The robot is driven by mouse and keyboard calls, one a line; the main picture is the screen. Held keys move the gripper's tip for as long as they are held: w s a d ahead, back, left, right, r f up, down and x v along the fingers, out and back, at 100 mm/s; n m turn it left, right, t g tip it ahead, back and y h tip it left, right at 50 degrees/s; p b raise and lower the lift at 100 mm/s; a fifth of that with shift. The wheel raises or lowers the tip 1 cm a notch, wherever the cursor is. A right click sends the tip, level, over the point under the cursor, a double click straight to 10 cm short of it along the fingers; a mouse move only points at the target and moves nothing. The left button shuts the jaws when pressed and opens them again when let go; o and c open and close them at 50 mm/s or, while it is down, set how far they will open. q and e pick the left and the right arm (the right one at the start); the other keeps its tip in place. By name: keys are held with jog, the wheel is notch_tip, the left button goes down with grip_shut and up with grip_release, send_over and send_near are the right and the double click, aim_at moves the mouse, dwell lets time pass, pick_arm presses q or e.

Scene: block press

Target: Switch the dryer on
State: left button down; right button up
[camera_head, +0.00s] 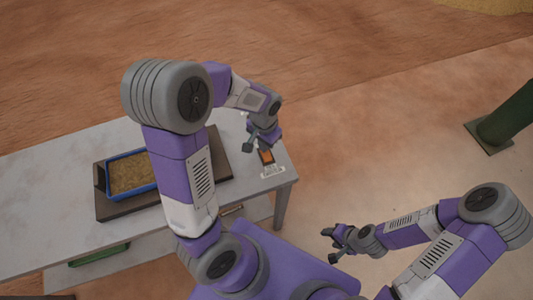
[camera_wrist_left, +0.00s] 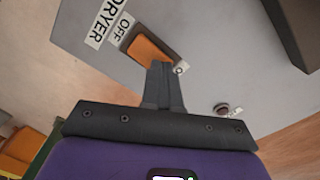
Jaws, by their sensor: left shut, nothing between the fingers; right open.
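The dryer switch is an orange rocker (camera_head: 266,157) near the right end of the grey table; it also shows in the left wrist view (camera_wrist_left: 150,50). In the wrist view, a white DRYER label (camera_wrist_left: 103,20) and an OFF label (camera_wrist_left: 122,27) lie at one end. Another small label (camera_wrist_left: 181,68) at the other end is partly hidden by my fingers. My left gripper (camera_wrist_left: 161,66) is shut and empty, its tips over that end of the rocker; I cannot tell if they touch. My right gripper (camera_head: 333,244) is open, off the table's right side.
A blue tray (camera_head: 156,184) of brown material sits on a dark board (camera_head: 112,210) left of my left arm. A small round knob (camera_wrist_left: 222,108) shows near the switch in the wrist view. A green post (camera_head: 508,118) stands at the far right.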

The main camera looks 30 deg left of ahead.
pick_arm(q)
jog(key=shift+f, duration=0.3)
jog(key=shift+r+p, duration=2.85)
jog(key=shift+r, duration=0.7)
